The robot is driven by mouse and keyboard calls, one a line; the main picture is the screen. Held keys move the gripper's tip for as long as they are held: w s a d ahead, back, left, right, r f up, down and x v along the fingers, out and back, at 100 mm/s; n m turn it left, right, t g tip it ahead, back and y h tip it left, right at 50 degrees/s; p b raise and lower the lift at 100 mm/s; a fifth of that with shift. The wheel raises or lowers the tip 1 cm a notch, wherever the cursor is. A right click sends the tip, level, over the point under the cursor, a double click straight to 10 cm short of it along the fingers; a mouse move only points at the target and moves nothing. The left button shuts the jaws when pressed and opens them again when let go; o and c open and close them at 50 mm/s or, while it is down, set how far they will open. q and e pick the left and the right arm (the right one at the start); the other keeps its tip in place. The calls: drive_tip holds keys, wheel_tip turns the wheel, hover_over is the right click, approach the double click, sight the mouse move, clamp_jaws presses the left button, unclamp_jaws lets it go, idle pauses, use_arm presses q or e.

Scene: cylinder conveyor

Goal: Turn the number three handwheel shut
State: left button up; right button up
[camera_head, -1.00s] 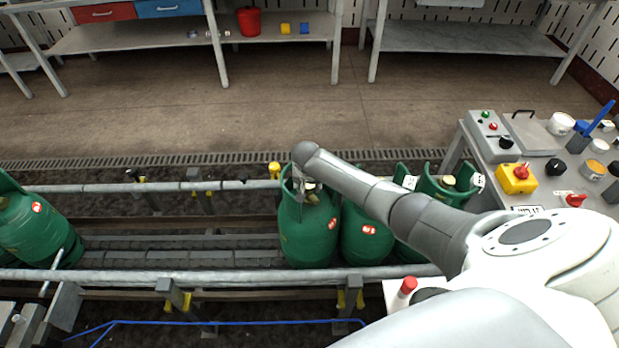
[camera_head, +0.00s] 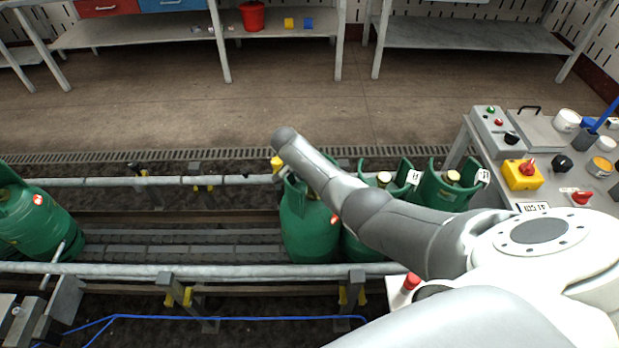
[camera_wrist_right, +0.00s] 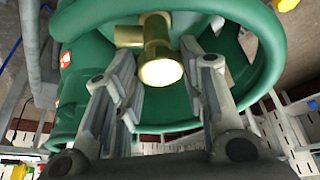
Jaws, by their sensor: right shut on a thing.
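Three green gas cylinders stand in a row on the conveyor in the head view: a left one (camera_head: 303,235), a middle one (camera_head: 352,247) partly behind my arm, and a right one (camera_head: 447,190). White tags on the collars are too small to read for certain. My right arm reaches over the left cylinder and hides its top. In the right wrist view, a brass valve with a round end (camera_wrist_right: 160,68) sits inside the green collar (camera_wrist_right: 225,12). My right gripper (camera_wrist_right: 166,80) has its fingers on either side of this brass part, shut on it. My left gripper is out of view.
Metal rails (camera_head: 230,271) run along both sides. A bench at right holds a yellow box with a red knob (camera_head: 521,175) and several pots. The floor beyond is clear.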

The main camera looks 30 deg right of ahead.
idle(0.5)
drive_tip(key=o, duration=1)
drive_tip(key=shift+r, duration=0.1)
drive_tip(key=w+v, duration=0.1)
drive_tip(key=v, duration=1)
drive_tip(key=shift+s+a+r, duration=0.25)
drive_tip(key=shift+s+r, duration=0.15)
drive_tip(key=shift+s, duration=0.1)
